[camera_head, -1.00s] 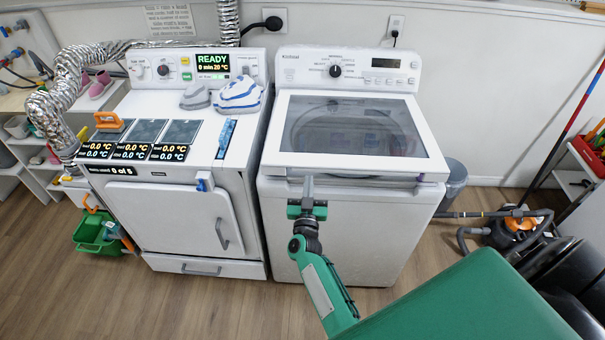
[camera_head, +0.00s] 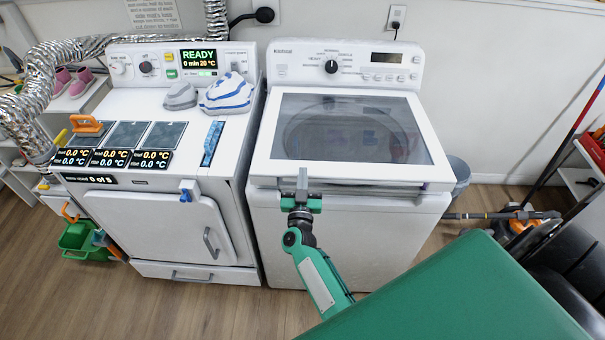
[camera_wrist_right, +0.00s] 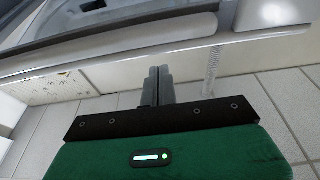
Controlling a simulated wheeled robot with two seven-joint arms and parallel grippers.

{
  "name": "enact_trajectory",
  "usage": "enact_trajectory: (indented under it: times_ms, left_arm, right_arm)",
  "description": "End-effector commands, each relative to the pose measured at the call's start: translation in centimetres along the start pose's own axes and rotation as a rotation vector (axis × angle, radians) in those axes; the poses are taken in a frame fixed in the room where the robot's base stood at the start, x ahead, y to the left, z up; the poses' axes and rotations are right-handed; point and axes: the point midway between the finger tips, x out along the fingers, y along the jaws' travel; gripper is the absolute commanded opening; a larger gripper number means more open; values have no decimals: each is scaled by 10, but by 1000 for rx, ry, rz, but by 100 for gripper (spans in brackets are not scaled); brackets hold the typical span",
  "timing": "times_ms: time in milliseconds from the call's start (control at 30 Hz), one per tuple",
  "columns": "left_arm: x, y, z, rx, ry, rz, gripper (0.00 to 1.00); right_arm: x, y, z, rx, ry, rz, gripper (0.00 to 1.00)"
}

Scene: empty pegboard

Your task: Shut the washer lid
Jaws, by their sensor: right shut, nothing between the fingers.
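The white washer (camera_head: 330,235) stands right of the dryer, with its glass-windowed lid (camera_head: 262,150) lying almost flat over the top. A thin dark line shows under the lid's front edge; I cannot tell whether the lid is fully seated. My right gripper (camera_head: 302,178) is shut and empty, its fingers pointing up at the front edge, left of its middle. In the right wrist view the shut fingers (camera_wrist_right: 158,84) are just below the lid's long pale edge (camera_wrist_right: 130,57); contact is unclear. My left gripper is not in view.
A white dryer (camera_head: 150,215) stands close on the left, with cloths (camera_head: 228,94) and small display panels on top. A grey bin (camera_head: 460,175) is behind the washer's right side. A vacuum cleaner (camera_head: 515,222) lies at right. Floor is clear in front.

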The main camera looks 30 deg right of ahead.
Motion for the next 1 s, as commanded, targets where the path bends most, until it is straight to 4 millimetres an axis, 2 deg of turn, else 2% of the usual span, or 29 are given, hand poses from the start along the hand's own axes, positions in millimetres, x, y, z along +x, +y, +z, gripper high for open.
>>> enact_trajectory:
  times_ms: [567, 767, 1000]
  left_arm:
    - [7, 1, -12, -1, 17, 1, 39]
    - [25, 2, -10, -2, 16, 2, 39]
    - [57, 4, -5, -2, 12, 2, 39]
  right_arm:
    - [-4, 0, 6, 0, 2, 1, 0]
    - [-8, 0, 22, -1, 20, 2, 0]
    - [-16, 0, 48, -2, 63, 2, 0]
